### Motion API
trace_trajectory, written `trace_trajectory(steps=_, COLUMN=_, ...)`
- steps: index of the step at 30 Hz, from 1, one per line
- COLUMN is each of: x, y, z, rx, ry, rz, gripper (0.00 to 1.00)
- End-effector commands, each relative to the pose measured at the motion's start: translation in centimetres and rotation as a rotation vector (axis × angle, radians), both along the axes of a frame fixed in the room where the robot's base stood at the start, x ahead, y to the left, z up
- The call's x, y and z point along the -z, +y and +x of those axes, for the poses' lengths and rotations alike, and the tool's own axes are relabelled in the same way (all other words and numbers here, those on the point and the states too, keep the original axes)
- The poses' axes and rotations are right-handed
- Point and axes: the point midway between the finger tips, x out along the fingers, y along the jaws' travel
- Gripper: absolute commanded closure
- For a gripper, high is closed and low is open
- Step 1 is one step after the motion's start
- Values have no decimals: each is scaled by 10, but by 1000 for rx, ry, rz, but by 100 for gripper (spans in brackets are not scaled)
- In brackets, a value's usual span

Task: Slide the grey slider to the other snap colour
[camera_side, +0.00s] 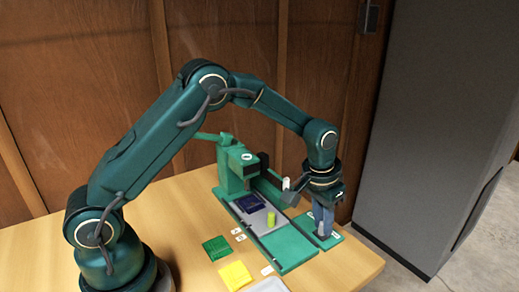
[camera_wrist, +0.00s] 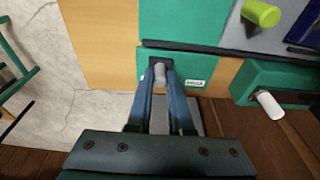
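A grey peg that looks like the grey slider (camera_wrist: 160,75) stands up from a small green plate (camera_wrist: 190,65) with a white label beside it. My gripper (camera_wrist: 160,68) points down at this plate, its two blue fingers on either side of the peg. The fingers are close together and seem to touch the peg on both sides. In the side view my gripper (camera_side: 324,226) is low over the small green plate (camera_side: 333,242) at the right, and its fingers hide the peg. Labels show at both ends of the plate.
A green press (camera_side: 233,165) stands left of my gripper. Its base has a grey bed with a yellow-green cylinder (camera_side: 271,218) and a dark blue square (camera_side: 249,203). A white peg (camera_wrist: 270,105) sticks out nearby. Green (camera_side: 216,247) and yellow (camera_side: 235,274) squares lie on the table.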

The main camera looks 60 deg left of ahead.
Motion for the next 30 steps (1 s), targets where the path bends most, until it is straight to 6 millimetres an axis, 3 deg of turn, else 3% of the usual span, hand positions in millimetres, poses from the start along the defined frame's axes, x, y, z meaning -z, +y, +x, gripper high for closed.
trace_trajectory(steps=5, x=0, y=1, z=0, rx=0, ry=0, rz=0, gripper=100)
trace_trajectory(steps=30, x=0, y=45, z=0, rx=0, ry=1, rz=0, gripper=100)
